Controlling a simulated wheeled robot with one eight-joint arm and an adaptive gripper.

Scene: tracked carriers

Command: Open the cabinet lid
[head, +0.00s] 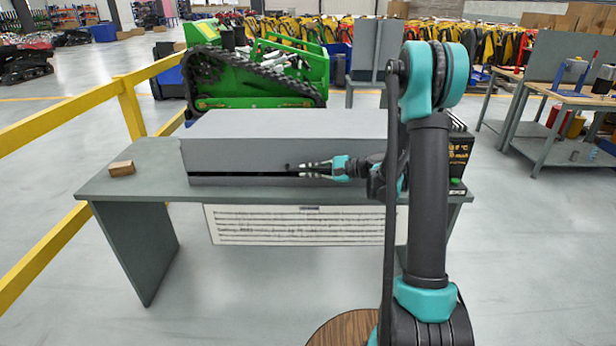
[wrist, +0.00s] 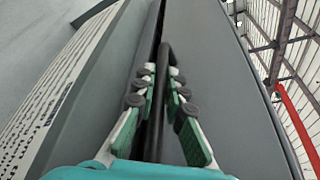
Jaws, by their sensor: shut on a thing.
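The cabinet is a long grey box on the grey-green table, and its lid (head: 260,128) covers the top and front. A dark slit runs along the front, between the lid and the low cabinet base (head: 235,181). My gripper (head: 303,169) is at the front of the cabinet, right of its middle. In the wrist view my gripper (wrist: 162,80) has its fingers closed around a black bar handle (wrist: 166,55). The lid also shows there as a grey panel (wrist: 205,70) beside the dark gap. The cabinet's inside is hidden.
A small wooden block (head: 121,168) lies at the left of the table (head: 140,200). A yellow rail (head: 65,104) runs along the left. A green tracked machine (head: 262,85) stands behind.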

